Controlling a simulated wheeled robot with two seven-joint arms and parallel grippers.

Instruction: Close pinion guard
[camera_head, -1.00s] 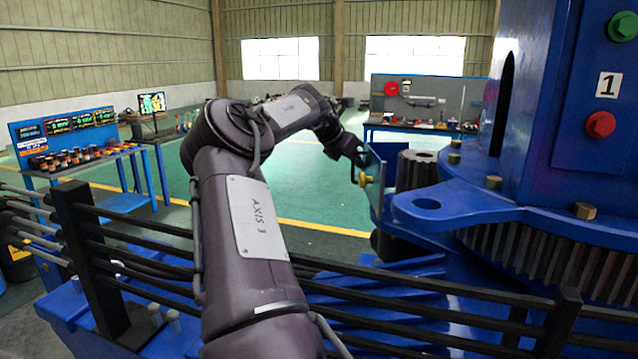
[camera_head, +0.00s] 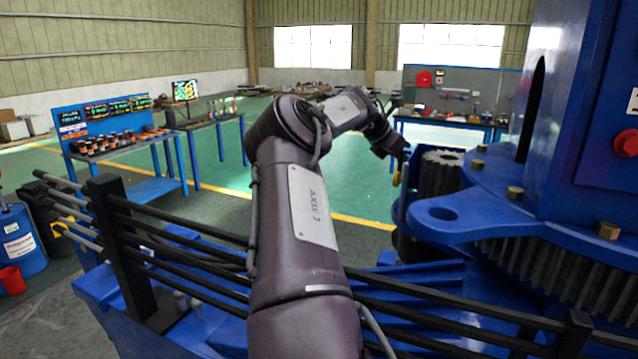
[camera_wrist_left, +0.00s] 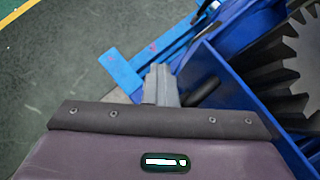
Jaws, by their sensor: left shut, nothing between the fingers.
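The pinion guard (camera_head: 404,203) is a blue plate seen narrow, almost edge-on, at the left of the toothed pinion (camera_head: 440,175), with a yellow part on it. My left gripper (camera_head: 400,152) is at the upper edge of the guard, at the end of my outstretched arm. In the left wrist view my left gripper (camera_wrist_left: 160,84) is shut and empty, beside a dark rod-like handle (camera_wrist_left: 203,92) in front of blue plate. The pinion (camera_wrist_left: 290,70) is to the right there. I cannot tell whether the fingers touch the guard. My right gripper is not in view.
Black railings (camera_head: 450,305) cross the front below my arm. Workbenches (camera_head: 130,140) stand behind at left. Green floor (camera_head: 340,180) beyond is open.

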